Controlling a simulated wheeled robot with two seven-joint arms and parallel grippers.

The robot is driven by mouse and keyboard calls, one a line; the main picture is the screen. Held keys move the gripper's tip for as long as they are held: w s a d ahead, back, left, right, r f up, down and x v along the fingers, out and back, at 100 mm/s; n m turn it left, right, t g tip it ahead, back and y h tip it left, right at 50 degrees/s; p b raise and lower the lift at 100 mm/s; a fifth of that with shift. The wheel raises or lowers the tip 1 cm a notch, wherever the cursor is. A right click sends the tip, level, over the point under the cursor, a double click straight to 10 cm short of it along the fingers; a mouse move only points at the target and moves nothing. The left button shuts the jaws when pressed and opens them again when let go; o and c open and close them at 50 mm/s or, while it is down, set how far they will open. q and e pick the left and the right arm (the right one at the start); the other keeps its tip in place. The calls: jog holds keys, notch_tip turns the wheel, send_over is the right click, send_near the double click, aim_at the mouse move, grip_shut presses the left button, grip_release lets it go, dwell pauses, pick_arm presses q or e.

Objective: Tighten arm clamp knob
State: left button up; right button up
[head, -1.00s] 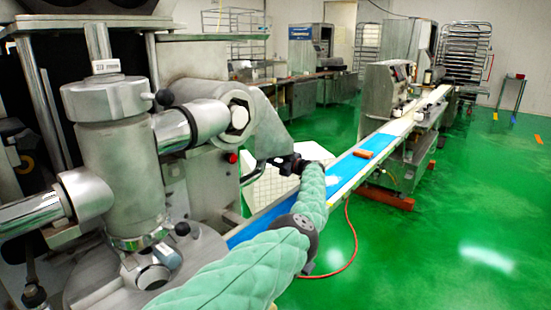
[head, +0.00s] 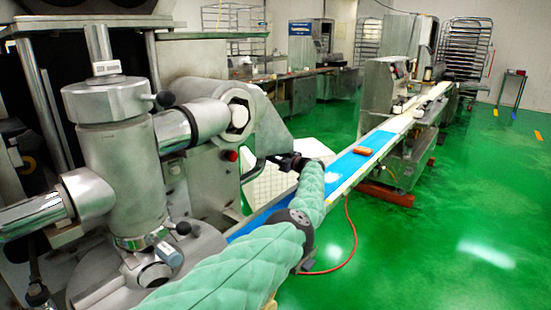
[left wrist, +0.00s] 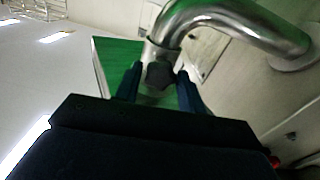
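The dark knob (left wrist: 160,76) sits at the end of a bent metal tube (left wrist: 225,20) in the left wrist view. My left gripper (left wrist: 160,70) has one finger on each side of the knob. Small gaps show between the fingers and the knob, so it looks open around it. In the head view my left gripper (head: 275,161) is at the end of the green padded arm, by the bent tube on the machine's side. The knob is hard to make out there. My right gripper is in neither view.
The steel encrusting machine (head: 120,170) fills the left, with several small black knobs and a red button (head: 232,155). A conveyor with a blue belt (head: 350,165) runs away behind my gripper. An orange block (head: 363,150) lies on it. Green floor is clear on the right.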

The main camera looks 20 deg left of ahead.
pick_arm(q)
jog(key=shift+o, duration=1)
jog(key=shift+d, duration=0.15)
jog(key=v, duration=0.7)
jog(key=shift+d, duration=0.2)
jog(key=shift+s, duration=0.1)
